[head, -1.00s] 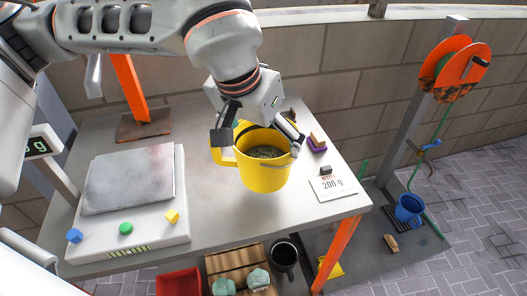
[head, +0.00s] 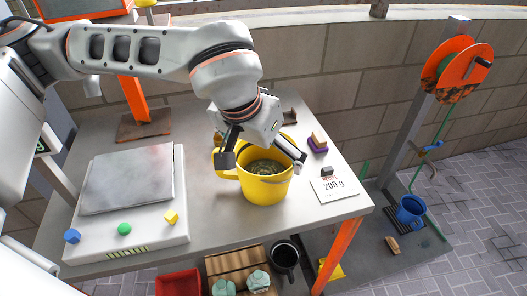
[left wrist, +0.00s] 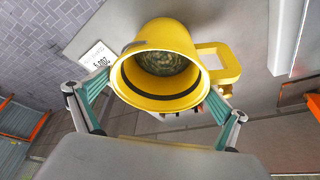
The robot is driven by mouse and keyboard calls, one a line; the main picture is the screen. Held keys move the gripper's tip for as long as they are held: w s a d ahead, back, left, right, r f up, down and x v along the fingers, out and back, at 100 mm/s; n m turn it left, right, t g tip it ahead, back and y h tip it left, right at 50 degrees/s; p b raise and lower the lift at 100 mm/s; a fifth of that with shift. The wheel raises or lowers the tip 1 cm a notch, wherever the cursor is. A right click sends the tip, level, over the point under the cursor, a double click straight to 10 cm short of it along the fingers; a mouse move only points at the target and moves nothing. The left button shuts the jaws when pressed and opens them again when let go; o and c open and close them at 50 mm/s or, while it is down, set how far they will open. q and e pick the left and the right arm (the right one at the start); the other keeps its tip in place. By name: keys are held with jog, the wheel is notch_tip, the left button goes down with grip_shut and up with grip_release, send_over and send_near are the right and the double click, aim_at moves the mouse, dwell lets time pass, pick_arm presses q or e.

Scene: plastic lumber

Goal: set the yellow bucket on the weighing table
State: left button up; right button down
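The yellow bucket (head: 265,188) is upright over the front middle of the grey weighing table (head: 215,205), right of the scale. Its base is at or just above the tabletop; I cannot tell which. Dark, grainy contents show inside. My left gripper (head: 264,158) comes down from above with one finger on each side of the rim. In the left wrist view the bucket (left wrist: 165,88) sits between the finger pads of the left gripper (left wrist: 160,92), which meet its sides. Its handle points right there, left in the head view. My right gripper is not in view.
A scale with a grey plate (head: 128,180) and coloured buttons fills the table's left. A 200 g card (head: 334,187) lies at the right edge, a purple block (head: 317,146) behind it. An orange post (head: 135,98) stands at the back. A blue bucket (head: 411,209) is beyond the table.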

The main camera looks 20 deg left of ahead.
pick_arm(q)
jog(key=p+v, duration=0.1)
jog(key=v, duration=1.1)
jog(key=shift+r+p, duration=0.2)
jog(key=shift+p, duration=0.1)
